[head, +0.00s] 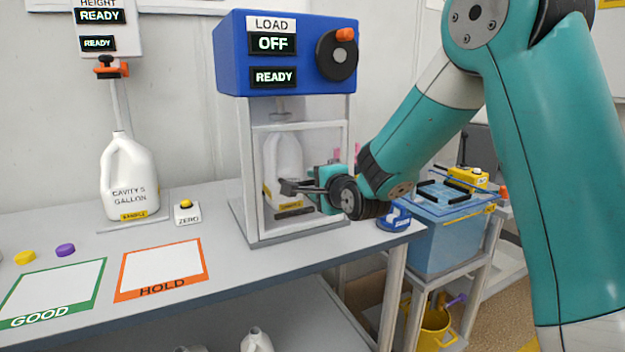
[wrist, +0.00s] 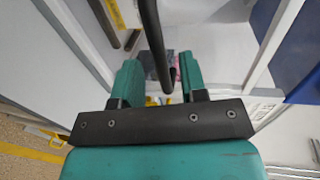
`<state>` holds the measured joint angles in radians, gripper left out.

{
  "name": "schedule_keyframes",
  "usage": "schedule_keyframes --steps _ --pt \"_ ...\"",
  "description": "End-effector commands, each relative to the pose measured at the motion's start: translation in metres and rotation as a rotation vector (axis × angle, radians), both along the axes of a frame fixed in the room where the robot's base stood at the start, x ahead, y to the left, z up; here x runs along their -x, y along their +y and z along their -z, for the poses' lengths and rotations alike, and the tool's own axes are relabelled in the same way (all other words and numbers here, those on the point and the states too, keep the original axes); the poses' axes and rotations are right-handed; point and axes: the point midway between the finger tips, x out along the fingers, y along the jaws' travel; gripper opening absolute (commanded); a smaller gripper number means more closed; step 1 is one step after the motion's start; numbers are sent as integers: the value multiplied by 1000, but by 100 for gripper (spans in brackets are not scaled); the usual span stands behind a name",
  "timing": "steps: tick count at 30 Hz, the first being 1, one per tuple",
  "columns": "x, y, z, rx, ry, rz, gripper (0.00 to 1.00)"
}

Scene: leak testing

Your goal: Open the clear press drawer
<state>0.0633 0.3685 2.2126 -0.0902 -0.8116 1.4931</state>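The clear press drawer (head: 258,148) is a see-through front panel under the blue press head (head: 232,55). It appears shut, with a white jug (head: 283,158) standing behind it. A dark bar handle (head: 291,187) sticks out at the drawer's front and also shows in the wrist view (wrist: 152,40). My gripper (head: 323,189) is at this handle from the right. In the wrist view its two teal fingers (wrist: 158,78) stand on either side of the black bar, with small gaps visible. The fingers look open around the handle; contact is not visible.
A jug (head: 130,180) stands under the height gauge at left, beside a ZERO button (head: 187,212). GOOD (head: 60,285) and HOLD (head: 165,262) mats lie on the table front. A blue tank (head: 440,240) stands at right. The press panel reads OFF and READY.

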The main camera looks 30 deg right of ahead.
Motion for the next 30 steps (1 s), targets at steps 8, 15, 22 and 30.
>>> schedule_keyframes --steps 8,15,22,30 --pt "-25 0 5 1 1 0 39" --pt "-27 0 5 0 0 0 39" --pt "-26 0 5 0 0 0 0" --pt "-26 0 5 0 0 0 0"
